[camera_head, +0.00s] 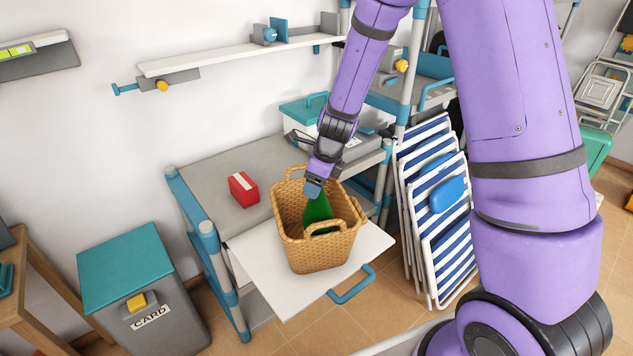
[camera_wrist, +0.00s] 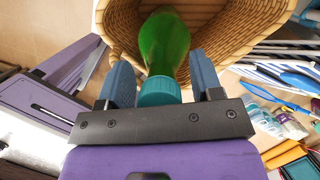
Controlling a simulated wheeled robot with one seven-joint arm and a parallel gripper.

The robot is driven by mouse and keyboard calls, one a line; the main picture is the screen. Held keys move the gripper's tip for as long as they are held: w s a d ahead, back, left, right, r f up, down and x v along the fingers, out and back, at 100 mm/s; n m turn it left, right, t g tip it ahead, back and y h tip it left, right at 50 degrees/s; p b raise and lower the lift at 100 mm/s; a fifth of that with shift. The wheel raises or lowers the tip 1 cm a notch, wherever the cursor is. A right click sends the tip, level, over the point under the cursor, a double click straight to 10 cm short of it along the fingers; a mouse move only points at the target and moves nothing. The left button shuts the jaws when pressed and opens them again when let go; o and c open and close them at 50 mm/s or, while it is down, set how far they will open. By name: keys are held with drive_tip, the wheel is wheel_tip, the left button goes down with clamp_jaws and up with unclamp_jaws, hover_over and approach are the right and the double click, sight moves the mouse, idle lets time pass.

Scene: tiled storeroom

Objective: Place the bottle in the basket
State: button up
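A green bottle (camera_head: 318,212) with a teal cap (camera_wrist: 160,91) is inside the woven basket (camera_head: 316,254), cap toward my gripper. The wrist view shows the bottle's green body (camera_wrist: 164,43) within the basket's wall (camera_wrist: 218,28). My gripper (camera_head: 314,187) is at the basket's opening, pointing down into it. In the wrist view, my gripper's two blue fingers (camera_wrist: 162,76) stand on either side of the cap, with a narrow gap visible at the right; it looks open. The bottle's lower end is hidden, so I cannot tell whether it touches the basket floor.
The basket stands on a white pull-out shelf (camera_head: 258,262) of a grey and blue cart. A red box (camera_head: 243,189) lies on the grey top (camera_head: 215,165) to the left. Folded striped chairs (camera_head: 433,215) lean at the right. A teal-lidded CARD bin (camera_head: 135,262) stands at lower left.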

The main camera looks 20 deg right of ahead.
drive_tip(key=s+d+r+n, duration=0.1)
drive_tip(key=s+r+n, duration=0.3)
drive_tip(key=r, duration=0.4)
drive_tip(key=s+d+r+n+t, duration=0.1)
drive_tip(key=s+d+r+n, duration=0.1)
drive_tip(key=s+r+n, duration=0.45)
drive_tip(key=s+d+r+n, duration=0.1)
drive_tip(key=s+r+n, duration=0.15)
drive_tip(key=r, duration=0.75)
drive_tip(key=s+d+r+n+t+h, duration=0.1)
drive_tip(key=s+r+n, duration=0.1)
drive_tip(key=s+n, duration=0.4)
drive_tip(key=s+d+r+n+t+h, duration=0.1)
drive_tip(key=s+d+r+n, duration=0.1)
drive_tip(key=s+n, duration=0.5)
drive_tip(key=s, duration=0.3)
drive_tip(key=shift+d+r, duration=0.15)
drive_tip(key=shift+r, duration=0.2)
